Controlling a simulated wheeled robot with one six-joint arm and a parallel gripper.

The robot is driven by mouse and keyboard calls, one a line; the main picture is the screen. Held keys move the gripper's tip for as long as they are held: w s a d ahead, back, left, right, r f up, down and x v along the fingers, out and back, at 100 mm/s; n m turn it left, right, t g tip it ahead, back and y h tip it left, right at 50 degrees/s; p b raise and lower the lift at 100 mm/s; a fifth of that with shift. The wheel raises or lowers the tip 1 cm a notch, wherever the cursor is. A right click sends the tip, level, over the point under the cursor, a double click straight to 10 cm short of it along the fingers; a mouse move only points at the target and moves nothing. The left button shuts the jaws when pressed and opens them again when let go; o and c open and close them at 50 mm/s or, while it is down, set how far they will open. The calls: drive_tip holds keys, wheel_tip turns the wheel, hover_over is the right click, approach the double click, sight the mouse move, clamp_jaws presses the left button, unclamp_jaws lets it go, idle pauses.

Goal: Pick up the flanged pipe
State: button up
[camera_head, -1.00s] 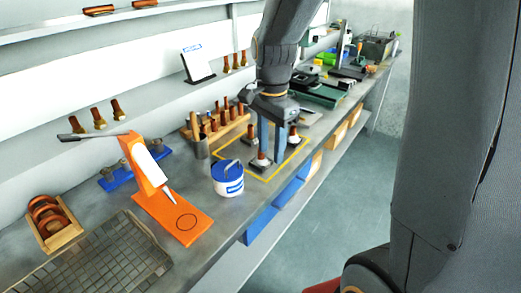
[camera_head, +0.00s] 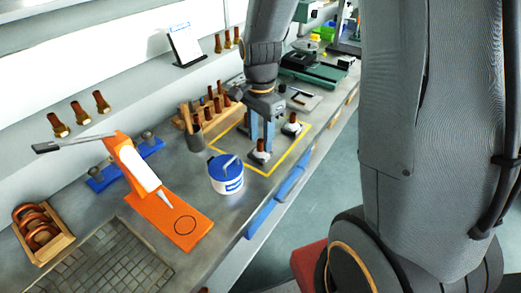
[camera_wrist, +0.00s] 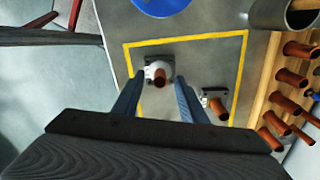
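Two flanged pipes stand inside a yellow taped square on the bench, each a copper-brown stub on a pale base. The nearer flanged pipe (camera_head: 259,153) is below my gripper (camera_head: 262,142); the other flanged pipe (camera_head: 292,125) stands to its right and further back. In the wrist view, the first flanged pipe (camera_wrist: 159,76) shows between the fingers of my gripper (camera_wrist: 157,92), and the second flanged pipe (camera_wrist: 216,106) lies outside the right finger. My gripper is open, pointing down, with nothing held. Whether the fingers touch the nearer pipe I cannot tell.
A white tub with a blue lid (camera_head: 226,174) stands left of the square. A wooden rack (camera_head: 213,119) of copper pipes is behind it. An orange stand (camera_head: 171,213) with a white cartridge sits further left. The bench's front edge (camera_head: 256,224) runs close to the square.

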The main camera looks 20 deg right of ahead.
drive_tip(key=shift+f, duration=1.15)
drive_tip(key=shift+c, duration=0.3)
clamp_jaws()
drive_tip(key=shift+r, duration=0.15)
